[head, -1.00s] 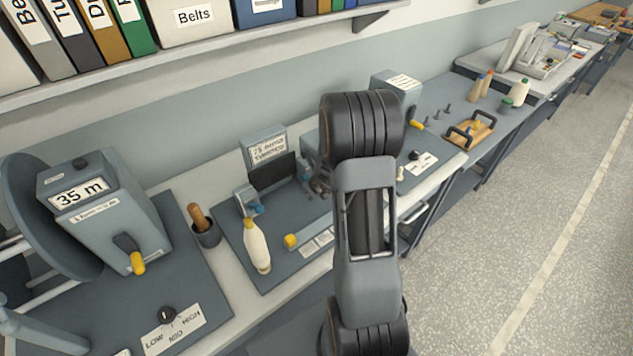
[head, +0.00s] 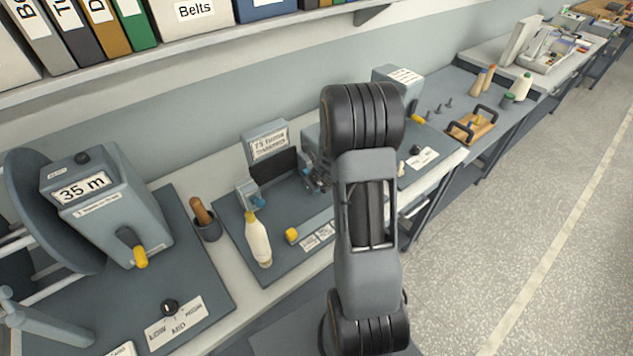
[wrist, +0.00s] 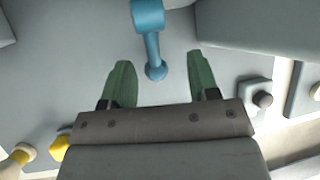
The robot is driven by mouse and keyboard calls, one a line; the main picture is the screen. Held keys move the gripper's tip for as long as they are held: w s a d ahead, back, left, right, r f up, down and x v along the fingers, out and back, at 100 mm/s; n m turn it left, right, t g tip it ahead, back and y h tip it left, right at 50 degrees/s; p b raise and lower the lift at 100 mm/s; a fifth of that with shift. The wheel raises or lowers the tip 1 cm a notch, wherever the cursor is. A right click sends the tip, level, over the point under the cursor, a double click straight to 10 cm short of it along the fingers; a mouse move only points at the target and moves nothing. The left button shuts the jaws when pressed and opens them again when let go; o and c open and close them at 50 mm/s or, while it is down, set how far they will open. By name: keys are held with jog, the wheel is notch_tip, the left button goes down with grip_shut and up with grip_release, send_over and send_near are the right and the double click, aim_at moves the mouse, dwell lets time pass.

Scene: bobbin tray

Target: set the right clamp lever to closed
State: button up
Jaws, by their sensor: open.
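The right clamp lever (wrist: 152,46) is a blue bar with a round end knob, seen in the wrist view. My gripper (wrist: 159,75) is open, with one green finger on each side of the lever's knob end. Gaps show between the knob and both fingers, so it is not held. In the head view my arm hides most of the right clamp, and only a bit of my gripper (head: 317,180) shows beside the arm. The left clamp (head: 247,193) with its blue lever end (head: 258,202) stands beside a dark panel.
A cup with a wooden handle (head: 207,227) is to the left. The winder (head: 110,215) stands further left. A grey box (head: 397,78) is behind my arm.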

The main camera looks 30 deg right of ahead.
jog(key=shift+r, duration=0.1)
jog(key=v, duration=0.7)
jog(key=shift+s, duration=0.15)
dwell(0.3)
jog(key=shift+r, duration=0.1)
dwell(0.6)
